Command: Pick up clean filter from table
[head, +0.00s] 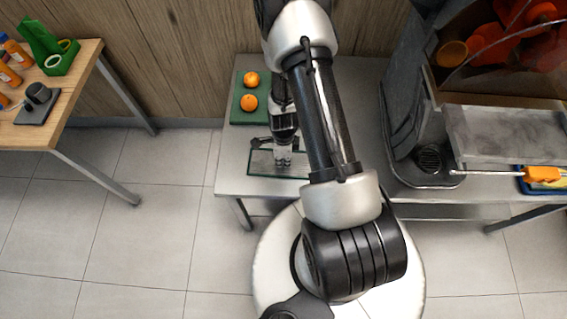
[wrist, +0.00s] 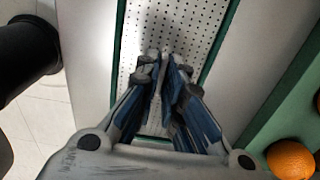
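The filter (head: 262,160) is a flat, pale perforated sheet with a dark green frame, lying on the grey metal table near its front left part. In the wrist view its dotted sheet (wrist: 205,20) fills the upper middle between two green edges. My gripper (head: 283,161) points down over the filter, hiding part of it. In the wrist view my gripper's (wrist: 163,62) blue-sided fingers are close together, their tips over the dotted sheet. I cannot tell whether the fingertips touch it or hold any of it.
Two oranges (head: 249,103) rest on a green tray (head: 237,118) behind the filter. The juicer (head: 500,135) stands to the right. A wooden table (head: 60,115) with bottles and a green holder (head: 50,55) is at the far left. Tiled floor lies between the tables.

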